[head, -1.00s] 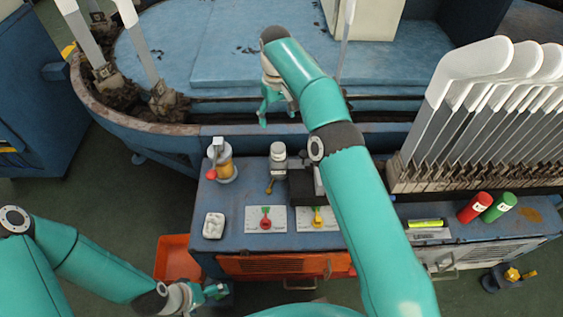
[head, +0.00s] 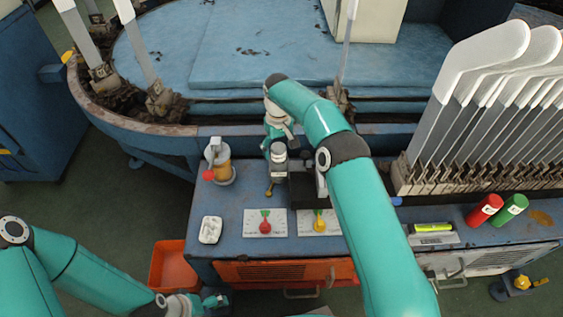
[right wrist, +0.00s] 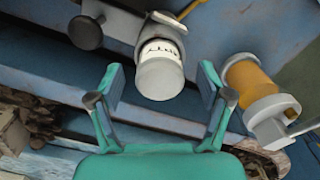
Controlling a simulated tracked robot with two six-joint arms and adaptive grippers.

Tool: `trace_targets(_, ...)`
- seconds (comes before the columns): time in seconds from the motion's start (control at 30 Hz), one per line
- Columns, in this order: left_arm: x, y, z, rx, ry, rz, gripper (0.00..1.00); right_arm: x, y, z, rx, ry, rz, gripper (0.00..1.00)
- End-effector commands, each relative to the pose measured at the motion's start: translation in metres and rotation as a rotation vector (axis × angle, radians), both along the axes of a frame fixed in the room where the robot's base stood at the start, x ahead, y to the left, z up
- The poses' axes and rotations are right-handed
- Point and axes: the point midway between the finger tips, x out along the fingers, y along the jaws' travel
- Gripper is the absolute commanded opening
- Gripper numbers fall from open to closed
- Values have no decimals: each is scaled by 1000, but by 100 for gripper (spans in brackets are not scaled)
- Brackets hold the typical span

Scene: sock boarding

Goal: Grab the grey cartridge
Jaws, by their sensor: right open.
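The grey cartridge (head: 279,154) is a short cylinder at the back of the blue bench, beside a black block. In the right wrist view the cartridge (right wrist: 160,76) shows its round grey end and a white label with dark marks. My right gripper (head: 278,138) is just behind and above it in the head view. In the right wrist view the open fingers of this gripper (right wrist: 162,84) stand on either side of the cartridge, with gaps and no visible contact. My left gripper (head: 215,300) is low at the bench's front left; its jaw opening is unclear.
An amber jar (head: 223,164) with a red knob stands left of the cartridge. The black block (head: 303,187) is to its right. Plates with a red handle (head: 265,226) and a yellow handle (head: 319,225) lie in front. An orange bin (head: 165,270) is on the floor.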

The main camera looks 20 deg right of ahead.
Motion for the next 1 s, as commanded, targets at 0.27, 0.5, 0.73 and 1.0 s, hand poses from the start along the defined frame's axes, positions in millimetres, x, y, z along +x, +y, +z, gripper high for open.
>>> trace_targets(0.27, 0, 0, -2, 0, 0, 0, 100, 0, 0, -13, 0, 0, -1, 78)
trace_targets(0.5, 0, 0, -2, 0, 0, 0, 100, 0, 0, -12, 0, 0, -1, 50)
trace_targets(0.73, 0, 0, -2, 0, 0, 0, 100, 0, 0, -12, 0, -1, -1, 12)
trace_targets(1.0, 0, 0, -2, 0, 0, 0, 100, 0, 0, -12, 0, -1, 0, 8)
